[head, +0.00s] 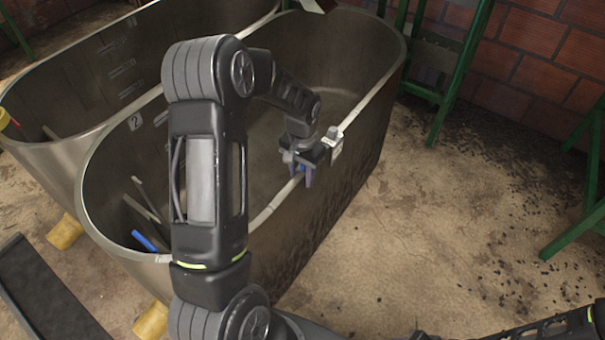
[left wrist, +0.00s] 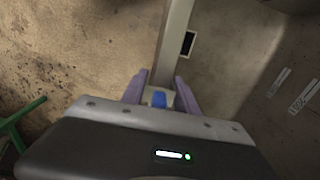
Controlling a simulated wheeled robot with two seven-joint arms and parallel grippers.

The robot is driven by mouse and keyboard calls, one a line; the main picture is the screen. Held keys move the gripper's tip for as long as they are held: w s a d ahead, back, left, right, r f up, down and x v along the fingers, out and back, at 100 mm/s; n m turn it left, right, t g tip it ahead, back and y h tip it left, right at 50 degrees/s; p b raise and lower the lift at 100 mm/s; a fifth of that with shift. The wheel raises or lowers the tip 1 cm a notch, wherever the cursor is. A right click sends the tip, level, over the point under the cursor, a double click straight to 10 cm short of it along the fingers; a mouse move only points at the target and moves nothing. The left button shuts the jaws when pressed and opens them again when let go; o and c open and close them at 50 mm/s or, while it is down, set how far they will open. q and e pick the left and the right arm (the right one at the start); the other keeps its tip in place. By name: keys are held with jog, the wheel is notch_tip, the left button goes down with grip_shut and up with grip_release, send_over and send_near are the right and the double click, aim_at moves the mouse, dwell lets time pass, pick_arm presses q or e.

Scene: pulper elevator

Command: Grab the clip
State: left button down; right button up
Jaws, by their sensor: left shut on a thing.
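The clip (left wrist: 158,98) shows as a small blue piece with a pale part, on the rim of the metal tub. In the head view only a bit of its blue (head: 301,168) shows under the gripper. My left gripper (head: 299,173) reaches down over the tub's near right rim, its purple fingers on either side of the clip. In the left wrist view the fingers (left wrist: 159,97) are shut on the clip. Most of the clip is hidden by the gripper. The right gripper is not in view.
The oval metal tub (head: 345,170) stands beside a second one (head: 40,150). A small pale device (head: 334,142) sits on the rim close beyond the gripper. A blue-ended tool (head: 144,241) leans inside the tub. Green stands (head: 465,70) are at the back right.

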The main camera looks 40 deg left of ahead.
pick_arm(q)
notch_tip(320, 180, up, 10)
jog(key=shift+f+b, duration=0.15)
jog(key=shift+b, duration=0.25)
dwell(0.4)
